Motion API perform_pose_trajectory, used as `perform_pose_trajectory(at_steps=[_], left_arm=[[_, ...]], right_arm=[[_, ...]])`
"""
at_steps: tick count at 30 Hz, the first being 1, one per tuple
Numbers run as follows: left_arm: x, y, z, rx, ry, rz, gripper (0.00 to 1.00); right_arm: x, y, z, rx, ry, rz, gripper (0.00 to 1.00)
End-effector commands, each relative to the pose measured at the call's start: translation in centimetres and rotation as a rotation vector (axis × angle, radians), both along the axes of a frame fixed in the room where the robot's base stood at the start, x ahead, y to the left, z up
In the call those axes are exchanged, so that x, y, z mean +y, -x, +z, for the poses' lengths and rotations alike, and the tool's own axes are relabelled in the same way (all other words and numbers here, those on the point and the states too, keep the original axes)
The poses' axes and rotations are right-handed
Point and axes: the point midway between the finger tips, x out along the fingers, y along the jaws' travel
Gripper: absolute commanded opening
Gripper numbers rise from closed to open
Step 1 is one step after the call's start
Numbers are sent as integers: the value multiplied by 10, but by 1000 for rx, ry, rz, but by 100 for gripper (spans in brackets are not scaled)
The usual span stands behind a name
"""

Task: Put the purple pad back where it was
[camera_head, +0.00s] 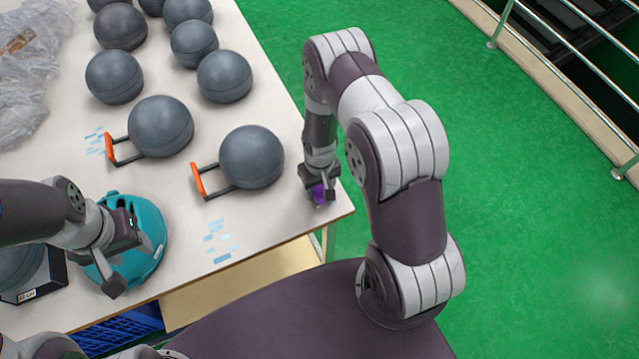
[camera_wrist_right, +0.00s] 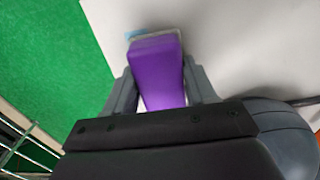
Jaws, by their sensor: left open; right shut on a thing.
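The purple pad (camera_head: 319,193) is at the right edge of the white table, mostly hidden by my right gripper (camera_head: 320,190). In the right wrist view the purple pad (camera_wrist_right: 158,72) sits between the two fingers of my right gripper (camera_wrist_right: 160,90), which is shut on it. A pale bluish strip shows at the pad's far end against the white tabletop. I cannot tell whether the pad touches the table. My left gripper (camera_head: 118,258) is open over the teal helmet-like object (camera_head: 150,235) at the front left.
Two grey balls with orange-ended handles (camera_head: 252,157) (camera_head: 160,126) lie on the table (camera_head: 270,215), with several more grey balls behind. Clear plastic wrap (camera_head: 25,70) is at far left. Light blue marks (camera_head: 218,240) lie near the front edge. Green floor (camera_head: 500,200) lies beyond the right edge.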

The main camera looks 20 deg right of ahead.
Motion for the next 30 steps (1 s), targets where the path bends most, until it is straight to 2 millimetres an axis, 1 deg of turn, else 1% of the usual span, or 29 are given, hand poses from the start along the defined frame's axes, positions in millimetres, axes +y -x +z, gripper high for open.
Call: perform_pose_trajectory(at_steps=[5, 6, 7, 8, 14, 17, 19, 23, 30], left_arm=[[0, 0, -4, 0, 0, 0, 48], [0, 0, -3, 0, 0, 0, 48], [0, 0, -3, 0, 0, 0, 48], [0, 0, -3, 0, 0, 0, 48], [0, 0, -3, 0, 0, 0, 48], [0, 0, 3, 0, 0, 0, 48], [0, 0, -2, 0, 0, 0, 48], [0, 0, -6, 0, 0, 0, 48], [0, 0, -13, 0, 0, 0, 48]], right_arm=[[0, 0, -5, 0, 0, 0, 31], [0, 0, -4, 0, 0, 0, 65], [0, 0, -3, 0, 0, 0, 75], [0, 0, -3, 0, 0, 0, 81], [0, 0, -3, 1, 0, 0, 81], [0, 0, 4, 0, 0, 0, 81], [0, -1, 8, -2, 0, 0, 81], [0, -2, 33, -5, 0, 0, 81], [0, -1, 91, -5, 0, 0, 81]])
